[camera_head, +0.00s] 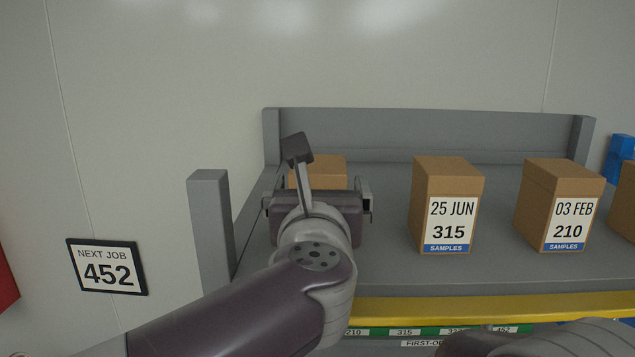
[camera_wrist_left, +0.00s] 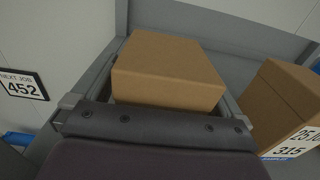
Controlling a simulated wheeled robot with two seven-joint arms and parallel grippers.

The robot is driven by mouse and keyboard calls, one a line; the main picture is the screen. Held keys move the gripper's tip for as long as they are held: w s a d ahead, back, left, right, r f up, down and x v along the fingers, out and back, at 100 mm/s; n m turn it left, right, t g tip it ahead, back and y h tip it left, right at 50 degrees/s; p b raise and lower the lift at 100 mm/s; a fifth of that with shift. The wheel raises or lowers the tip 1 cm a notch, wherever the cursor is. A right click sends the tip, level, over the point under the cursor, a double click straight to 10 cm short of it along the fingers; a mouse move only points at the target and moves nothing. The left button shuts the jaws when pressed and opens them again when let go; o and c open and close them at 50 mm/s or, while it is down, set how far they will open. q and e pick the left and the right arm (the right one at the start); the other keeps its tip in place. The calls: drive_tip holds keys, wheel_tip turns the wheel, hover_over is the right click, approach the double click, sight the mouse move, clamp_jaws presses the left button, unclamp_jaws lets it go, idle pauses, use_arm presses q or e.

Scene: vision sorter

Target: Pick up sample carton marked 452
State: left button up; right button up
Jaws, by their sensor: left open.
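A brown carton (camera_head: 329,163) stands at the left end of the grey shelf, mostly hidden behind my left gripper in the head view. Its label is hidden, so I cannot read its number. In the left wrist view the carton (camera_wrist_left: 165,75) shows its plain top and lies ahead of the gripper. My left gripper (camera_head: 318,192) is open, with one finger towards each side of this carton; I cannot tell if they touch it. A sign (camera_head: 107,268) on the wall reads NEXT JOB 452. My right gripper is not in view.
A carton marked 315 (camera_head: 448,205) stands to the right, then one marked 210 (camera_head: 557,205), then another cut off by the edge. A grey post (camera_head: 211,230) stands at the shelf's left front. A yellow edge (camera_head: 480,308) runs along the front.

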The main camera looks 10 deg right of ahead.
use_arm(q)
drive_tip(key=shift+s+a, duration=0.1)
drive_tip(key=shift+s, duration=0.2)
drive_tip(key=shift+w, duration=0.15)
drive_tip(key=c, duration=1.4)
